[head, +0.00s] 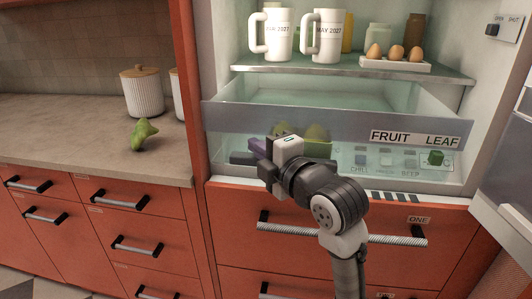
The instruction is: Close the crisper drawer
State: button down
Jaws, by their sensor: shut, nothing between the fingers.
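The crisper drawer (240,119) is at the bottom of the open fridge, with a grey front band labelled "FRUIT" and "LEAF". It stands pulled out past the shelf above, and its open top shows. Green and purple produce (316,132) shows through its clear front, partly hidden by my arm. My gripper (252,152) is in front of the drawer's lower left part, pointing left, with its fingers together and nothing held. I cannot tell whether it touches the drawer front.
Two white pitchers (328,36) and an egg tray (395,64) stand on the shelf above. The open fridge door (506,165) is at the right. A counter (75,125) at the left holds a green pear-like item (143,133) and a ribbed canister (142,93). Closed red drawers lie below.

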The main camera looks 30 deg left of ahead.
jog(key=shift+w+a, duration=0.2)
jog(key=shift+w, duration=0.8)
